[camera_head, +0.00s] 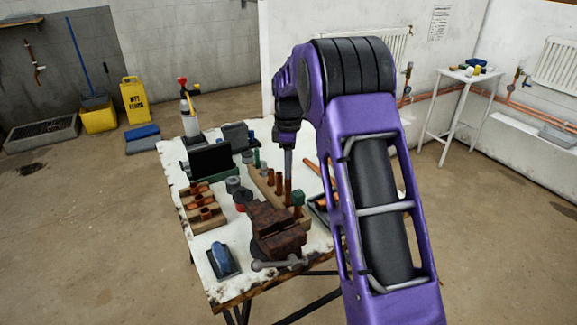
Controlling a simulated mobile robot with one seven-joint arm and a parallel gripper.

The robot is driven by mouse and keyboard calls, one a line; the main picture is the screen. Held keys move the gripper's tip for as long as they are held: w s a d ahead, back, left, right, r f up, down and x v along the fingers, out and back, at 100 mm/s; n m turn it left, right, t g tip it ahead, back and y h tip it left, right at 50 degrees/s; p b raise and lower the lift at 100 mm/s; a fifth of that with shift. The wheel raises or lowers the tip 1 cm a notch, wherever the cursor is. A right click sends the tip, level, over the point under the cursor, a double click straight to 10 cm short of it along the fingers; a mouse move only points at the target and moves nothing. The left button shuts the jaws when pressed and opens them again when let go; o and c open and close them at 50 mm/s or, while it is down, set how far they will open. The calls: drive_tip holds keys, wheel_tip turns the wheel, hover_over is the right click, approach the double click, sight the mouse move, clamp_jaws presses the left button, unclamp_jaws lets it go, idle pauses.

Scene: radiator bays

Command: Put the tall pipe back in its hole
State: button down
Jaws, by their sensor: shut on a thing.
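My gripper (288,172) points straight down over the workbench, below the purple arm. It is shut on an upright copper pipe (287,188), which I take to be the tall pipe. The wooden pipe rack (254,182) runs under it, and several shorter copper pipes (270,178) stand in a row there. The held pipe is at the near end of this row. Its lower end is hidden or too small to make out, so I cannot tell whether it is in a hole or above one. The fingers are small and partly merge with the pipe.
A rusty vise (276,232) stands close in front of the rack, with a green-topped item (298,198) beside it. A wooden tray of copper fittings (202,214), a dark open case (210,160) and a blue tool (222,260) lie to the left. My arm hides the bench's right side.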

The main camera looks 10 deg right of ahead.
drive_tip(key=shift+f+b, duration=0.75)
drive_tip(key=shift+f, duration=0.65)
drive_tip(key=shift+f, duration=0.4)
drive_tip(key=c, duration=0.6)
unclamp_jaws()
